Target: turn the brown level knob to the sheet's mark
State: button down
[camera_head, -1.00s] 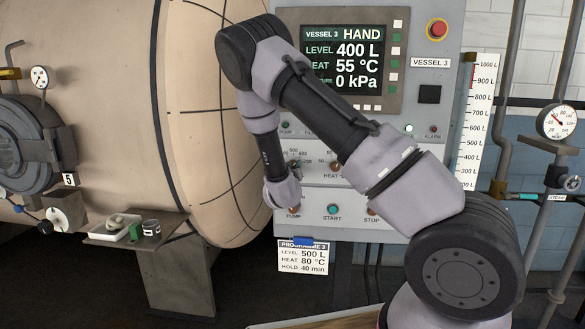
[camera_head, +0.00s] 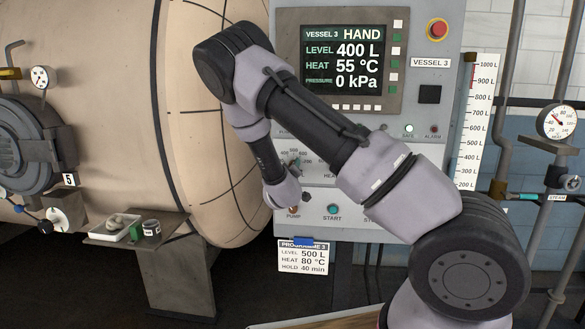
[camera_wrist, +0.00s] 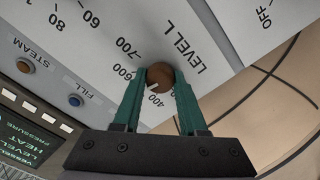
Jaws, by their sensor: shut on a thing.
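The brown level knob (camera_wrist: 160,74) is on the panel under the word LEVEL L in the wrist view, which sees the panel turned. Its pale pointer mark shows on the side toward the 400 figure. My gripper (camera_wrist: 160,86) is shut on the knob, with one green finger on either side. In the head view, my arm's wrist hides much of the knob. The programme sheet (camera_head: 303,262) hangs below the panel and reads LEVEL 500 L, HEAT 80 °C, HOLD 40 min. The panel display (camera_head: 342,62) reads LEVEL 400 L, 55 °C, 0 kPa.
The large cream vessel (camera_head: 225,130) curves close on the left of my wrist. START (camera_head: 333,209) and PUMP (camera_head: 293,208) buttons sit just below. A red emergency button (camera_head: 437,29) is at the upper right. A small shelf (camera_head: 100,238) holds a tray at the left.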

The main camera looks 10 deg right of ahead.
jog(key=shift+f+n, duration=0.1)
jog(key=shift+n, duration=1.1)
jog(key=shift+c, duration=2.2)
grip_release()
jog(key=v, duration=1)
jog(key=shift+s+a, duration=0.15)
jog(key=shift+s, duration=0.25)
